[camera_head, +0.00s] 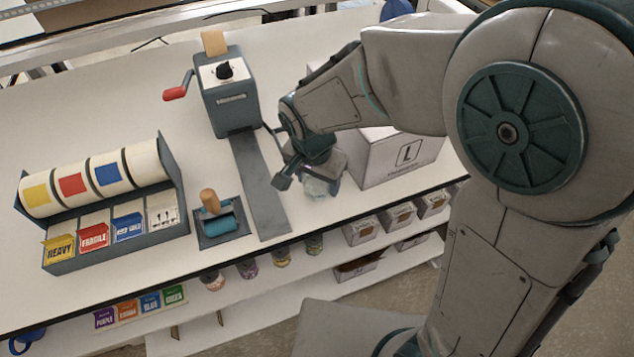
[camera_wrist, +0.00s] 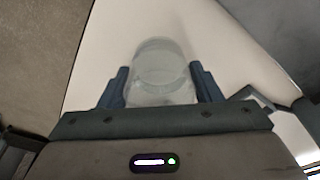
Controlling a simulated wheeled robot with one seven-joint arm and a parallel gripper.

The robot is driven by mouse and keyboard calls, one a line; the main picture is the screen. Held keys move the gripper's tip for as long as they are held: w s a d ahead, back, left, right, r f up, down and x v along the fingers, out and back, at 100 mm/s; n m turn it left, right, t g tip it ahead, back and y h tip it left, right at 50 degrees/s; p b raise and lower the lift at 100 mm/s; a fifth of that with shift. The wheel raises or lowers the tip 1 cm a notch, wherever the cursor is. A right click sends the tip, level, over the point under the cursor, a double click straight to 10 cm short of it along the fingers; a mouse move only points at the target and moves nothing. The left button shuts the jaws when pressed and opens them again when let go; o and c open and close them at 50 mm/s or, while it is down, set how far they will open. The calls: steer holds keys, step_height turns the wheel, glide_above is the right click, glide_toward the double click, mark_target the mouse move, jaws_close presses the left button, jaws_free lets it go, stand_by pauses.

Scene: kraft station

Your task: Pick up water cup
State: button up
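The water cup (camera_wrist: 162,75) is clear and shows in the wrist view between the two fingers of my gripper (camera_wrist: 160,88). A narrow gap seems to show between the cup and each finger, so the fingers look open around it. In the head view the cup (camera_head: 318,184) stands on the white tabletop, beside the large box. My gripper (camera_head: 300,178) is there at the cup, and my wrist hides part of it.
A large white box (camera_head: 400,158) marked L stands right behind the cup. A grey dispenser with a red-handled crank (camera_head: 228,95) and its metal strip (camera_head: 260,185) lie to the left. An ink roller tray (camera_head: 220,225) and label rack (camera_head: 115,235) stand farther left. The table's front edge is close.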

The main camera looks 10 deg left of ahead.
steer(key=c, duration=0.5)
steer(key=shift+r, duration=0.1)
